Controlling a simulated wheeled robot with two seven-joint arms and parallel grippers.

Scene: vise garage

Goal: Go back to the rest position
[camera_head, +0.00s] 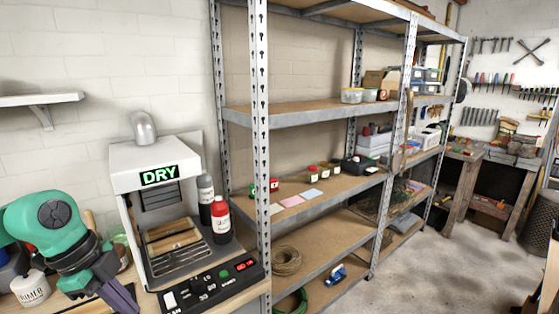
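My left arm comes in at the lower left, teal with a dark wrist. The purple-grey end of my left gripper (121,299) points down to the right at the bottom edge, in front of the workbench. Its fingertips are cut off or too unclear to tell whether they are open or shut. I see nothing clearly held in it. My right gripper is not in view.
A white machine (156,177) showing "DRY" stands on the bench behind a black button panel (212,286). A red bottle (221,219) and a grey bottle (206,198) stand beside it. Metal shelving (261,140) rises to the right. The concrete floor (440,275) is clear.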

